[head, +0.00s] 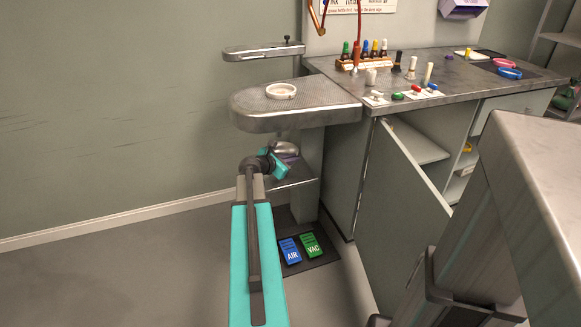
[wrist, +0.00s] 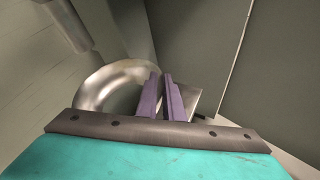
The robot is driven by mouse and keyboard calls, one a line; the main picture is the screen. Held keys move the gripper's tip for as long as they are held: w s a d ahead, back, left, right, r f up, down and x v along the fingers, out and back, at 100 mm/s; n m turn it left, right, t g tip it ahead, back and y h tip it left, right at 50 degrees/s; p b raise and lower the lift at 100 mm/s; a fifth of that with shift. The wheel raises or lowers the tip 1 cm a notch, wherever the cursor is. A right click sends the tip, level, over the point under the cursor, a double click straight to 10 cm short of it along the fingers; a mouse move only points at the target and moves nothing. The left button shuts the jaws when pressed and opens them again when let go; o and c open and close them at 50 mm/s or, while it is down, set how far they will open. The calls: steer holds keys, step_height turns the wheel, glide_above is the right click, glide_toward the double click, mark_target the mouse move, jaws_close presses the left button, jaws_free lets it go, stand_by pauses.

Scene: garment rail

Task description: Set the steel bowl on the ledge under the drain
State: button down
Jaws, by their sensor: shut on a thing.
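The steel bowl (head: 288,147) shows as a small shiny curve beneath the round-ended worktop in the head view. In the wrist view, the bowl (wrist: 92,88) is a large pale metal ring left of the purple fingers. My gripper (wrist: 161,80) is shut on the near right part of its rim. In the head view my gripper (head: 290,159) is small and partly hidden behind my wrist. The ledge (head: 294,180) is a grey shelf lower down, below the bowl. A grey tube, probably the drain (wrist: 66,22), shows at the upper left in the wrist view. Whether the bowl touches the ledge is unclear.
The worktop (head: 300,105) overhangs the bowl, with a white ring dish (head: 281,91) on it. An open cabinet door (head: 395,205) stands to the right. Blue (head: 290,250) and green (head: 310,245) pedals lie on a floor mat. Floor at left is clear.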

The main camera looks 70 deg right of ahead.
steer(key=shift+w+d+f, duration=0.25)
steer(key=shift+w, duration=0.15)
steer(key=shift+s+a+f+b, duration=0.1)
steer(key=shift+f+b, duration=0.45)
steer(key=shift+f, duration=1)
steer(key=c, duration=1.9)
jaws_free()
steer(key=shift+o, duration=0.2)
steer(key=shift+a, duration=0.1)
steer(key=p+v, duration=0.1)
steer(key=v, duration=1)
steer(key=shift+a+r+p, duration=0.2)
steer(key=shift+a+p, duration=0.15)
